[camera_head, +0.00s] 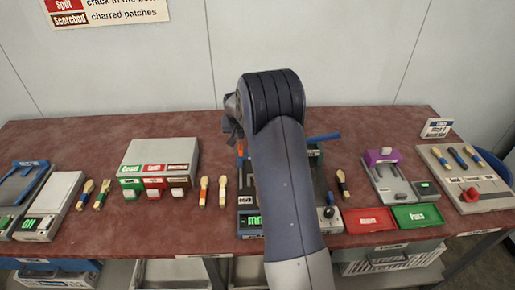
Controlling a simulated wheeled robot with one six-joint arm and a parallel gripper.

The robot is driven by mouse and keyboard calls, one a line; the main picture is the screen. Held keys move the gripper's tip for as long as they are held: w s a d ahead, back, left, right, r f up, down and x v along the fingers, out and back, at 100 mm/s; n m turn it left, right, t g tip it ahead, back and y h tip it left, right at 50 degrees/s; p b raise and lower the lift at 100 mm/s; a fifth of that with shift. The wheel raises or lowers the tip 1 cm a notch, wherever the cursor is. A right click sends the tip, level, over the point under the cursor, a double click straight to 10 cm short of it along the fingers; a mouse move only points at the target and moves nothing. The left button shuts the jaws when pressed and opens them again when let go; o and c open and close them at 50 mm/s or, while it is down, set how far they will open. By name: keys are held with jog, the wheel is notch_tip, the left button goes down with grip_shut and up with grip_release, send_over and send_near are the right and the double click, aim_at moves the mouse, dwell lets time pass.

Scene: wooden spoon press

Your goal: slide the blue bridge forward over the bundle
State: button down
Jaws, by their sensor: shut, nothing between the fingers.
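A blue frame (22,182) sits on a grey device at the far left edge of the table, partly cut off by the picture edge. It looks like the bridge, but I cannot make out a bundle under it. My gripper (238,132) is dark and shut, with nothing seen in it. It is above the middle of the table, well to the right of the blue frame, and partly hidden by my arm. My arm covers most of a central device with a green display (252,220). A blue bar (323,137) sticks out to the right behind the arm.
A white-topped scale (62,190) stands right of the blue frame. A grey box with green, red and brown labels (160,155), several wooden spoons (222,190), red (369,220) and green (417,215) trays and a purple-topped device (383,158) also stand on the table.

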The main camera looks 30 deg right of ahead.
jog(key=shift+f+b, duration=0.75)
jog(key=shift+f, duration=0.3)
jog(key=shift+s, duration=0.1)
jog(key=shift+s+a+b, duration=0.65)
jog(key=shift+s+b, duration=0.1)
jog(key=shift+s, duration=0.8)
jog(key=shift+s+a+b, duration=0.65)
jog(key=shift+s+b, duration=0.1)
jog(key=shift+s, duration=0.75)
jog(key=shift+s+a+b, duration=0.65)
jog(key=shift+s+b, duration=0.1)
jog(key=shift+s, duration=0.8)
jog(key=shift+w+d+r, duration=0.1)
jog(key=shift+w+d, duration=0.15)
jog(key=shift+w, duration=0.35)
notch_tip(320, 180, up, 7)
jog(key=p, duration=0.4)
jog(key=shift+p, duration=0.35)
